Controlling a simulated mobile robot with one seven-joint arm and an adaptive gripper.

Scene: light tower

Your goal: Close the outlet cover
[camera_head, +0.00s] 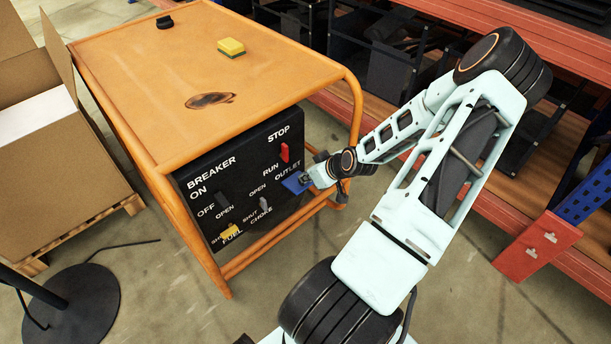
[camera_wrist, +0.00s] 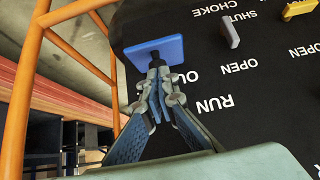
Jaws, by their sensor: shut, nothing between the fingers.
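The outlet cover is a small blue square plate (camera_head: 294,184) at the right side of the black control panel (camera_head: 190,185), below the OUTLET label. It also shows in the wrist view (camera_wrist: 172,47), near the panel's edge. My gripper (camera_head: 310,178) is at the cover's right side in the head view. In the wrist view my gripper (camera_wrist: 156,66) is shut and empty, its dark fingertips overlapping the cover's lower edge. I cannot tell whether they touch it. The fingers hide part of the cover and the OUTLET label. How far the cover stands off the panel is unclear.
The panel bears a red RUN/STOP switch (camera_head: 285,152), a grey choke lever (camera_head: 264,204) and a yellow fuel lever (camera_head: 229,232). Orange frame tubes (camera_head: 356,110) run beside the panel. A yellow sponge (camera_head: 231,47) lies on top. Cardboard boxes (camera_head: 40,170) stand left.

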